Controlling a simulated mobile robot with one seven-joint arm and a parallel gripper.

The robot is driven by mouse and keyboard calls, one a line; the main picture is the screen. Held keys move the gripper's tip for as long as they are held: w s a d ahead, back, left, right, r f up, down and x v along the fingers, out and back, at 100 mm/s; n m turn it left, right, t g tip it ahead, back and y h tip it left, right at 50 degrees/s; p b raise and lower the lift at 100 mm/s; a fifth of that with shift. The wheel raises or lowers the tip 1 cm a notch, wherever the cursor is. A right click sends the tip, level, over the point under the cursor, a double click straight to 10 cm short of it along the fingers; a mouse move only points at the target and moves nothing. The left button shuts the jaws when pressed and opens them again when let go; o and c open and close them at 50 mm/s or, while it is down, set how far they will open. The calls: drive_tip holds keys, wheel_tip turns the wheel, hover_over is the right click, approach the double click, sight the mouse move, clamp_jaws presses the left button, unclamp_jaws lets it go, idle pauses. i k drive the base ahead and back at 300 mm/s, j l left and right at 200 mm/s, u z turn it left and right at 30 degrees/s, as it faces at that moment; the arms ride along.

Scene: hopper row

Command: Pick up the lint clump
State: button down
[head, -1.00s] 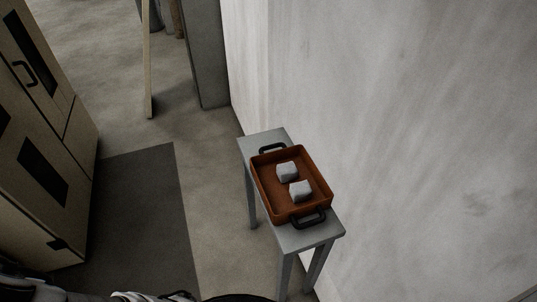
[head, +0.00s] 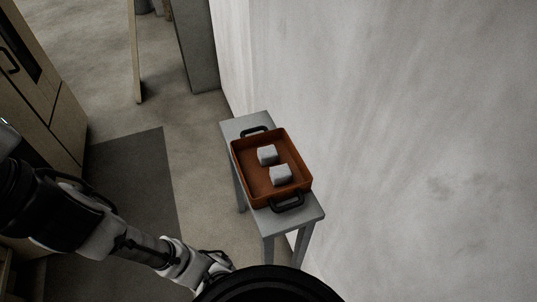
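Two small grey-white blocky lumps, which look like lint clumps, lie in an orange-brown tray (head: 250,186) with black handles. One lump (head: 267,155) is farther back and the other lump (head: 280,175) is nearer the front. They are close together, and I cannot tell whether they touch. My arm reaches in from the lower left, well short of the tray. My gripper's fingertips cannot be made out at the bottom of the head view, where a dark round part covers the area.
The tray stands on a narrow grey table (head: 238,127) against a pale wall (head: 390,120). A beige cabinet (head: 68,125) stands at left. A dark mat (head: 135,190) lies on the floor. A wooden post (head: 136,50) stands farther back.

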sight(267, 156)
drive_tip(key=i+j, duration=0.4)
drive_tip(key=j, duration=0.15)
drive_tip(key=i+j, duration=0.4)
drive_tip(key=j, duration=0.2)
